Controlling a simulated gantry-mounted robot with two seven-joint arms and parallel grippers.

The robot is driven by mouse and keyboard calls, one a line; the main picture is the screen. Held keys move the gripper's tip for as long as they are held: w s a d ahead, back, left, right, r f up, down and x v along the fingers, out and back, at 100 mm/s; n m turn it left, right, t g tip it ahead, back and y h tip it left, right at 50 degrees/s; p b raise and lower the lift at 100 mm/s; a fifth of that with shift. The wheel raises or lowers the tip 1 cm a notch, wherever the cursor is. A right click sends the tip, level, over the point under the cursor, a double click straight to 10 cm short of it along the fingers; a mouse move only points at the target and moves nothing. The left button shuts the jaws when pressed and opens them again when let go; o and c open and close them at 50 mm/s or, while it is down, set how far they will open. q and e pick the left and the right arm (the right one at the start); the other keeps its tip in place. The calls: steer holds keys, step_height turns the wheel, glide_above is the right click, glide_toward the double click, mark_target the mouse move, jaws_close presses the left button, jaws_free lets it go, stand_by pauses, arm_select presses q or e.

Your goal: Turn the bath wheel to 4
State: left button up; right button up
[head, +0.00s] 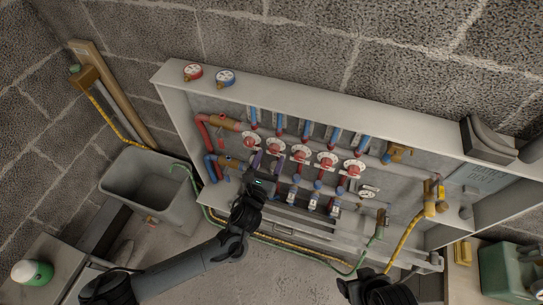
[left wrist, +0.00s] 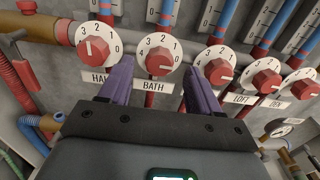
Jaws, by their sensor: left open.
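The bath wheel (left wrist: 157,60) is a red knob on a white dial numbered 0 to 4, above a BATH label (left wrist: 155,86). Its pale mark seems turned to the right, near 0, but is hard to read. In the head view the wheel (head: 273,146) is second from the left in the row. My left gripper (left wrist: 157,70) is open, its purple fingers apart on either side below the wheel, with nothing between them. In the head view the left gripper (head: 267,163) is just below the wheel. My right gripper (head: 354,279) is low at the front, away from the wheels.
A HALL-side wheel (left wrist: 97,48) stands close left and another red wheel (left wrist: 217,71) close right. Red and blue pipes run around them inside a grey cabinet (head: 300,97). A grey sink (head: 140,175) is at left; a green can (head: 510,270) is at right.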

mark_target(274, 149)
arm_select(q)
steer(key=shift+x, duration=1.25)
steer(key=c, duration=1)
steer(key=shift+c, duration=0.2)
